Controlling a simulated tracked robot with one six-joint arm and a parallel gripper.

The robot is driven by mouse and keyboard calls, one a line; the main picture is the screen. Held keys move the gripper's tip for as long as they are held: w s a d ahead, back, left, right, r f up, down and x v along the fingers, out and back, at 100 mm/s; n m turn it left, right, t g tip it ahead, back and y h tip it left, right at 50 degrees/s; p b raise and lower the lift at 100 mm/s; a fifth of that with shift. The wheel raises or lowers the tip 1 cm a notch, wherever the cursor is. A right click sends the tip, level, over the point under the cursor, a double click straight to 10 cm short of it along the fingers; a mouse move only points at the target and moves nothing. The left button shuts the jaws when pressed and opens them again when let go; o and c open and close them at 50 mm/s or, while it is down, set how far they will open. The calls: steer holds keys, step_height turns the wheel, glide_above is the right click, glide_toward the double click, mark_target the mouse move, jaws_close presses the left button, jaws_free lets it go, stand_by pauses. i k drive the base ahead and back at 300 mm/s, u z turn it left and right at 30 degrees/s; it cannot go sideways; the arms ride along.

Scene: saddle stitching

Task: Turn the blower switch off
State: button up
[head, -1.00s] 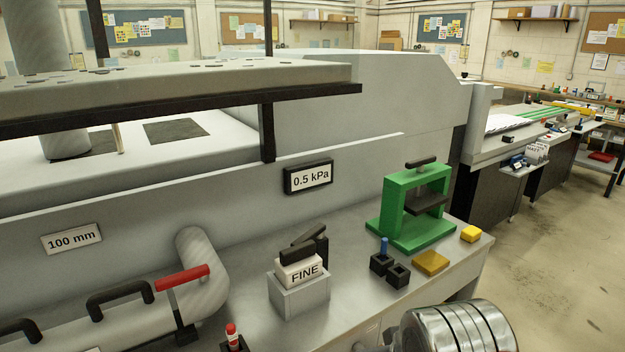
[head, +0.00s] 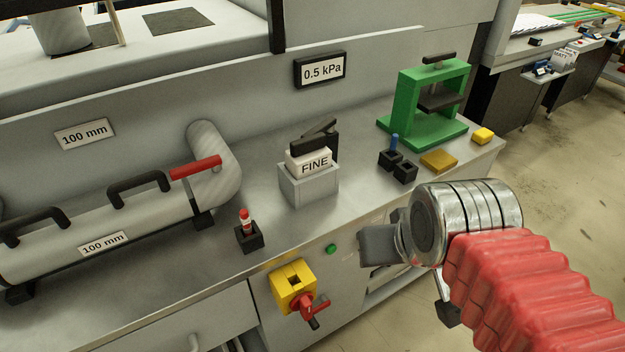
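A yellow switch box (head: 291,284) with a red rotary handle (head: 306,305) is on the front face of the cabinet, at the lower middle of the head view. The handle points down and to the right, with a dark tip. A green round lamp or button (head: 331,248) is on the panel just up and right of it. My gripper (head: 379,245) shows as a grey block at the end of my silver wrist, right of the switch and apart from it. Its fingers are mostly hidden, so I cannot tell whether they are open.
A grey bench (head: 350,215) bears a FINE block (head: 313,162) in a holder, a green press (head: 420,110), yellow blocks (head: 438,162) and a red-and-white marker (head: 246,222) in a black stand. A pipe (head: 100,235) with a red lever lies left. Floor is open at the right.

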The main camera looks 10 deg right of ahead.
mark_target(303, 303)
steer(key=k, duration=1)
steer(key=u, duration=1)
steer(key=i, duration=0.4)
steer(key=u, duration=0.35)
